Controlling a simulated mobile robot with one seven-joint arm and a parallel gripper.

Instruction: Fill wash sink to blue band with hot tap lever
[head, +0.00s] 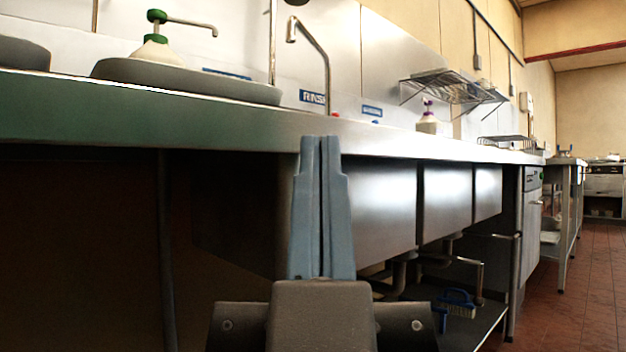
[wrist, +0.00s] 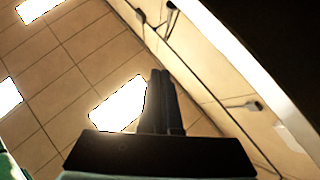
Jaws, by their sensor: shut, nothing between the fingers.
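My gripper (head: 320,142) is shut and empty, its fingers upright in front of the counter edge; it also shows in the wrist view (wrist: 161,74). Behind it, steel sink basins (head: 446,200) hang below the counter, seen from outside. Their insides, water level and any blue band are hidden. A curved steel tap (head: 312,50) rises behind the counter beside a blue sign (head: 312,97) that seems to read RINSE. A small red part (head: 335,114) shows near its foot. Which lever is the hot one of the wash sink, I cannot tell.
The steel counter edge (head: 220,112) runs across, close to my gripper. A purple-topped bottle (head: 428,118) stands farther right, under a wire shelf (head: 445,86). Tiled floor (head: 570,290) is clear at right.

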